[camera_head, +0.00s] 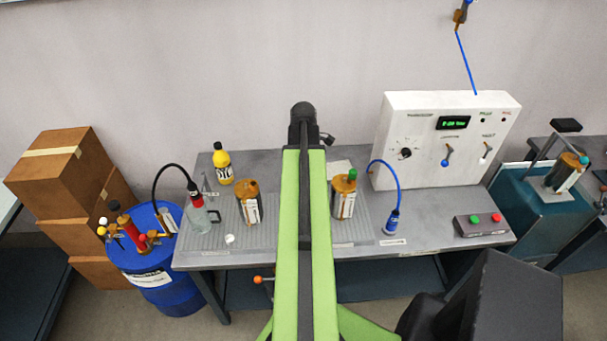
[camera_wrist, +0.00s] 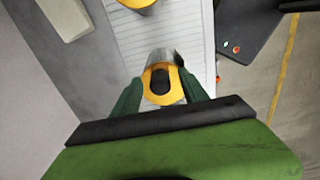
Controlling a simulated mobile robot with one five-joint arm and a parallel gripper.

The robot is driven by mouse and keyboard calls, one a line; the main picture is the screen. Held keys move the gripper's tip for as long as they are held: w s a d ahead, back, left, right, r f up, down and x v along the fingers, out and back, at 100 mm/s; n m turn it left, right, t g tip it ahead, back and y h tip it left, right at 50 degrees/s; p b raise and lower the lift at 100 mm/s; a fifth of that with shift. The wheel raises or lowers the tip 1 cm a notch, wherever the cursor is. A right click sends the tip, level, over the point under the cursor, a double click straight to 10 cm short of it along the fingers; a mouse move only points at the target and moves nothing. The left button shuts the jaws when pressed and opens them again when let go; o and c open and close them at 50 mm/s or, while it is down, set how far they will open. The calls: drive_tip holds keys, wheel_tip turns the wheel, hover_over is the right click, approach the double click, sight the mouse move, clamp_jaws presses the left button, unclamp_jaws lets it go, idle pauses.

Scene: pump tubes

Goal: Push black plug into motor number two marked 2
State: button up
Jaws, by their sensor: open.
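In the wrist view an orange-topped, grey-bodied motor (camera_wrist: 147,92) lies between my gripper's two dark green fingers (camera_wrist: 161,86), which are spread apart. A dark round shape (camera_wrist: 160,78) fills the middle of its top; I cannot tell if this is the black plug or an opening. The motor's number does not show there. In the head view one motor (camera_head: 247,208) with an orange top stands left of my arm, and another (camera_head: 343,203) with a green plug (camera_head: 352,174) stands right. My arm hides the middle of the table and my gripper in that view.
A ribbed tray (camera_head: 220,240) lies on the grey table. A yellow bottle (camera_head: 222,168), a clear bottle (camera_head: 198,217) and a white cap (camera_head: 230,239) are at left. A white control panel (camera_head: 447,140), a blue-hosed connector (camera_head: 392,221) and a button box (camera_head: 482,225) are at right.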

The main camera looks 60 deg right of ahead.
wheel_tip(320, 180, up, 17)
drive_tip(key=p, duration=1.7)
drive_tip(key=shift+r, duration=0.15)
